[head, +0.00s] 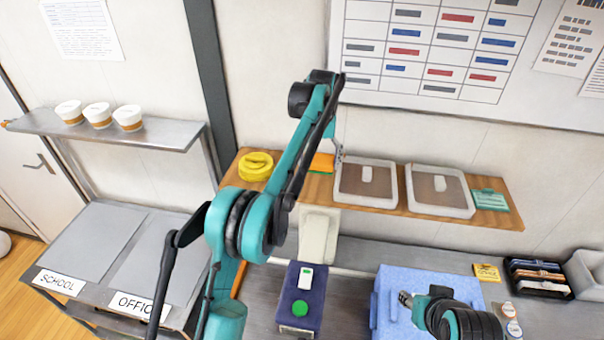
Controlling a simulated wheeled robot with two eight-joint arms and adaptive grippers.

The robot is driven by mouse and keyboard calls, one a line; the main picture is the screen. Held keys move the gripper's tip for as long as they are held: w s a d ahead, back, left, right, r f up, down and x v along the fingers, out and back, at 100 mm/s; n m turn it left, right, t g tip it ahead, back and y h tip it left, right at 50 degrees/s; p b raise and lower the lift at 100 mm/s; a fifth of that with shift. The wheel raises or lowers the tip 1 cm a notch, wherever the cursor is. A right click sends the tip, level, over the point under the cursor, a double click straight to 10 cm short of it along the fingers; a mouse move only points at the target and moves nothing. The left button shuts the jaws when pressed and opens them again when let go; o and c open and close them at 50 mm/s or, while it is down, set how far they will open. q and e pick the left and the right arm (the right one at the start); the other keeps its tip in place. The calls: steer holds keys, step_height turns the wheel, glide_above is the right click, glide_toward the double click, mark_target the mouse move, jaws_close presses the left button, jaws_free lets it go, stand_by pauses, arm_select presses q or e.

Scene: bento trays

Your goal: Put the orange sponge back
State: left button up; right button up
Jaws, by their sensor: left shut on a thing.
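The orange sponge (321,162) is at the wooden shelf, between a yellow rolled item and the left lidded tray, partly hidden by my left arm. My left gripper (338,155) reaches down beside the tray and is shut on the sponge; its fingertips are small and mostly hidden. I cannot tell whether the sponge touches the shelf. My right gripper (404,299) is low at the right, above a light-blue box, pointing left; its jaws are too small to read.
The wooden shelf (511,213) also holds the yellow item (256,166), two lidded trays (351,198) (440,211) and a green packet (490,200). Below are a blue block with a green button (300,309), the light-blue box (455,284) and a dark rack (538,277). SCHOOL and OFFICE panels look empty.

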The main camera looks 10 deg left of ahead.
arm_select(q)
glide_above(302, 181)
step_height(302, 181, down, 3)
steer(key=shift+w+d+f+p, duration=0.1)
steer(key=shift+p, duration=0.2)
steer(key=shift+s+f, duration=0.2)
steer(key=shift+f, duration=0.15)
step_height(302, 181, down, 2)
steer(key=shift+f+p, duration=0.25)
steer(key=shift+p, duration=0.1)
steer(key=shift+w+f, duration=0.15)
steer(key=shift+f, duration=0.35)
arm_select(e)
steer(key=shift+w+a+r, duration=0.1)
steer(key=shift+w+r, duration=0.15)
steer(key=shift+r, duration=0.45)
steer(key=shift+f, duration=0.1)
arm_select(q)
steer(key=o, duration=0.7)
steer(key=shift+f, duration=0.1)
steer(key=o, duration=0.4)
steer(key=shift+c, duration=0.2)
